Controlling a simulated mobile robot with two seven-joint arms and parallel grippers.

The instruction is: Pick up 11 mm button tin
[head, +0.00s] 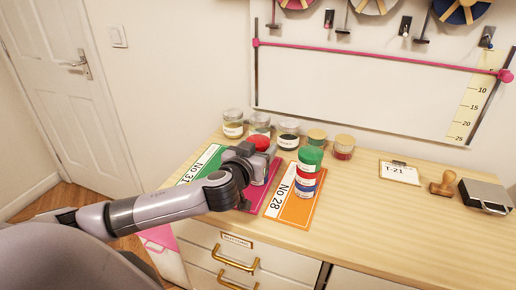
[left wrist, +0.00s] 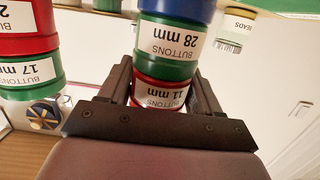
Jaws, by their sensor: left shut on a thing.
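The 11 mm button tin (left wrist: 160,92) is red with a white label. It sits between the fingers of my left gripper (left wrist: 162,88), which is shut on it. The left wrist view is upside down. The 28 mm button tin (left wrist: 172,40) appears directly against the 11 mm tin, in line with it; I see no gap. In the head view my left gripper (head: 258,160) is over the magenta mat (head: 262,200), with the tin's red top (head: 259,142) showing; the rest is mostly hidden by the gripper. My right gripper is not in view.
Several jars (head: 289,133) line the back. A T-21 card (head: 400,173), stamp (head: 443,184) and metal case (head: 484,194) lie right. The table's front is clear.

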